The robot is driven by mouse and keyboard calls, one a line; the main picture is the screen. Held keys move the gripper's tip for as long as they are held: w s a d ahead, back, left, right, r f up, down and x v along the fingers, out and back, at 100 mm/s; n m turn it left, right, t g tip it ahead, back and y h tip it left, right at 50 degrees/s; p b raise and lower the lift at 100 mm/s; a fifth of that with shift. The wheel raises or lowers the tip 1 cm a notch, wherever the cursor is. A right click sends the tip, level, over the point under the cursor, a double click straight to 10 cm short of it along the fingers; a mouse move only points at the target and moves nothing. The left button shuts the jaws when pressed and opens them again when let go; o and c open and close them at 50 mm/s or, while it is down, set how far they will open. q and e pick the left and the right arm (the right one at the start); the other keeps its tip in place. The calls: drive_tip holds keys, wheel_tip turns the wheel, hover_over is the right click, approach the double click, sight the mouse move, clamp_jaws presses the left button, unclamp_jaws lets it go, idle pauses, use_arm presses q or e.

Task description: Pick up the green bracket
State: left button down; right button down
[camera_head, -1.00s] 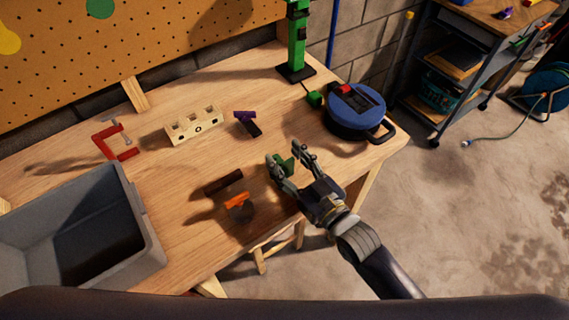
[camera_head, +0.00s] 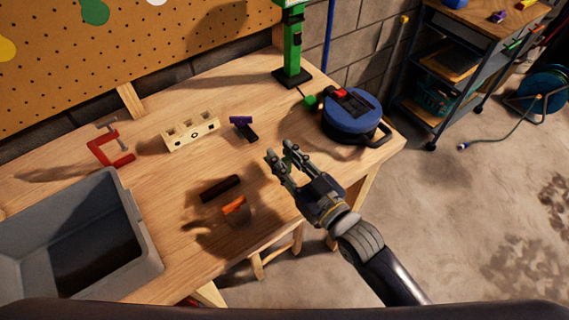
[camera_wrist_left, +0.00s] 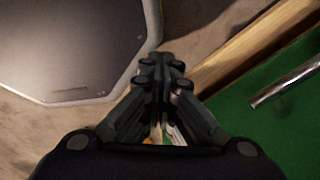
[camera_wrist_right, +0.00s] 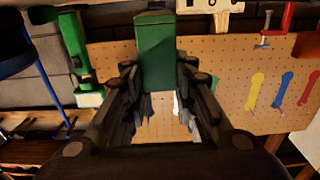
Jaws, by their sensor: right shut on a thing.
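The green bracket (camera_wrist_right: 156,52) shows in the right wrist view as a green block between the fingertips. My right gripper (camera_head: 281,157) is shut on it, above the front right part of the workbench. In the head view the fingers hide most of the bracket. My left gripper (camera_wrist_left: 162,70) shows only in the left wrist view, with its fingertips together and nothing seen between them.
On the workbench (camera_head: 180,240) are a grey bin (camera_head: 146,240), a red clamp (camera_head: 103,150), a cream block (camera_head: 191,134), a purple-and-black piece (camera_head: 242,127), a dark bar (camera_head: 220,188), an orange-topped piece (camera_head: 234,205) and a blue round case (camera_head: 350,118).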

drive_tip(key=s+r+b, duration=0.2)
drive_tip(key=s+b, duration=0.1)
drive_tip(key=s, duration=1.3)
drive_tip(key=shift+a+r, duration=0.2)
drive_tip(key=shift+a, duration=0.15)
drive_tip(key=w+d+f+m+t+h, duration=0.1)
drive_tip(key=w+d+m+h, duration=0.1)
drive_tip(key=d+h, duration=0.35)
drive_tip(key=w+d+m+t+h, duration=0.1)
drive_tip(key=w+d+m+h, duration=0.15)
drive_tip(key=d, duration=0.55)
drive_tip(key=w+d+f+m+t+h, duration=0.1)
drive_tip(key=d+m+h, duration=0.2)
drive_tip(key=d, duration=0.3)
drive_tip(key=s+a+n+g+y, duration=0.1)
drive_tip(key=a+n+y, duration=0.1)
drive_tip(key=a, duration=0.4)
drive_tip(key=s+a+r+n+g+y, duration=0.1)
drive_tip(key=s+a+n+y, duration=0.1)
drive_tip(key=a+y, duration=0.3)
drive_tip(key=s+a+r+n+g+y, duration=0.1)
drive_tip(key=s+a+n+y, duration=0.1)
drive_tip(key=a, duration=0.6)
drive_tip(key=shift+s+a+n+y, duration=0.25)
drive_tip(key=shift+n+y, duration=0.5)
drive_tip(key=shift+y, duration=0.25)
